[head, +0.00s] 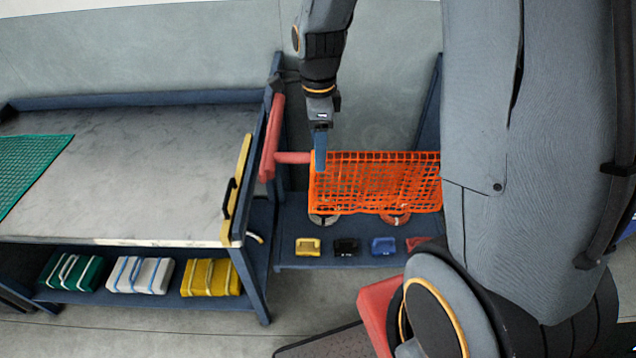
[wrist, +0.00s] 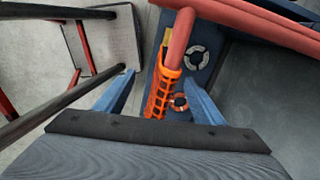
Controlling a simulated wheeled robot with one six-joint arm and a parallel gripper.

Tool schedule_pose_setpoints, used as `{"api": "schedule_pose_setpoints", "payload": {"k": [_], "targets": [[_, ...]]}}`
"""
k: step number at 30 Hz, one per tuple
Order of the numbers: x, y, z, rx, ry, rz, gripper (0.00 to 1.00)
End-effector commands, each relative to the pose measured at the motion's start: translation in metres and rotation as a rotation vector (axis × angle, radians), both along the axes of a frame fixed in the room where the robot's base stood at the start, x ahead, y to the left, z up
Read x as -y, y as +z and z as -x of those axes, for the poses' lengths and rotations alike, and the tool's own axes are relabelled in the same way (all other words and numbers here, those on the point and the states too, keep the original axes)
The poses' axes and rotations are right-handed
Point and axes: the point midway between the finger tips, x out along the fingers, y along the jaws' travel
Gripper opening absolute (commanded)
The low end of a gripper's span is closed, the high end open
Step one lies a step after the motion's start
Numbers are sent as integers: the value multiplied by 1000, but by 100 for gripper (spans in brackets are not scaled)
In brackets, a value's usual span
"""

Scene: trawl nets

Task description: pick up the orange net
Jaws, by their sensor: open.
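The orange net (head: 374,183) hangs over a red horizontal bar (head: 292,158) in the head view, its right end hidden behind my arm. In the wrist view the net (wrist: 160,97) wraps the end of the bar (wrist: 179,42). My gripper (head: 320,150) points down at the net's left end in the head view. In the wrist view my gripper (wrist: 158,92) is open, with one blue finger on each side of the net and gaps between. Whether a finger touches the net I cannot tell.
A grey-topped workbench (head: 150,170) with a green net (head: 32,165) stands at left. Its lower shelf holds green, white and yellow bundles (head: 210,278). Below the orange net, a blue shelf (head: 290,225) carries rings and small coloured blocks (head: 307,246). A red upright (head: 272,138) stands close left of my gripper.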

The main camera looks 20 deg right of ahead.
Motion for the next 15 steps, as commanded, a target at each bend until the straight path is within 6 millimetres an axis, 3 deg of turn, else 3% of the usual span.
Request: {"api": "schedule_pose_setpoints", "payload": {"k": [15], "targets": [[0,-68,0,-3,2,0,62]]}}
